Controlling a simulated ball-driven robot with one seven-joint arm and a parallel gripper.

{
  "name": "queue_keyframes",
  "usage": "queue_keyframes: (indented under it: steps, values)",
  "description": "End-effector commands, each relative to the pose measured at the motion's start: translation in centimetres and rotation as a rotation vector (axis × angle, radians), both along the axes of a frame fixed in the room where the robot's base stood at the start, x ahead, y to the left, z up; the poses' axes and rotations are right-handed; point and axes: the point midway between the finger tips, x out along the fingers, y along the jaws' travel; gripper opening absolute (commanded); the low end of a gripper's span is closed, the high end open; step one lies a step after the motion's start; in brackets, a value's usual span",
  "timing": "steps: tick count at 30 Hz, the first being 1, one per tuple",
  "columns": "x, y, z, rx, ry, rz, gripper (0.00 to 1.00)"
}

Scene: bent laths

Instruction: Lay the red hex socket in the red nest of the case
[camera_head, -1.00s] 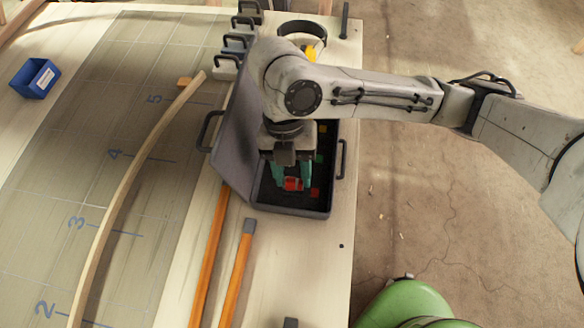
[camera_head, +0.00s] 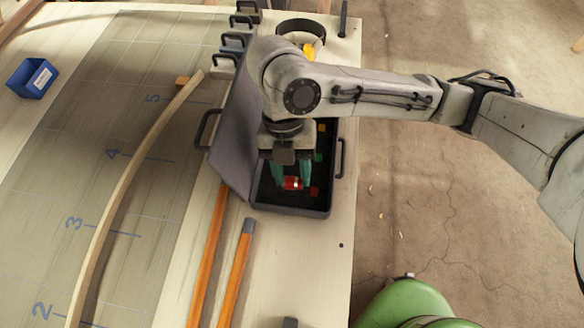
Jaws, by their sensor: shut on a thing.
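My gripper (camera_head: 291,178) points down into the open dark case (camera_head: 292,209), its green-tipped fingers on either side of the red hex socket (camera_head: 292,184). The gripper is shut on the socket, near the case's front end. A small red square (camera_head: 315,191) shows on the black insert just right of the socket; it looks like the red nest's marking. My arm hides the case's back part. I cannot tell whether the socket touches the insert.
The case's raised lid (camera_head: 233,145) leans to the left. Several grey clamps (camera_head: 233,41) and a black ring (camera_head: 301,28) stand behind. Orange bars (camera_head: 236,270) lie in front. A bent lath (camera_head: 121,180) and blue bin (camera_head: 33,77) are left.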

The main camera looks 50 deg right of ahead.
Motion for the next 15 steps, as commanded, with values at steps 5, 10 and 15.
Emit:
queue_keyframes:
  steps: [5, 10, 15]
  values:
    - [0.0, 0.01, -0.27, 0.0, 0.0, 0.0, 0.13]
    - [0.0, 0.01, -0.59, 0.0, 0.0, 0.0, 0.13]
    - [0.0, 0.01, -0.89, 0.0, 0.0, 0.0, 0.13]
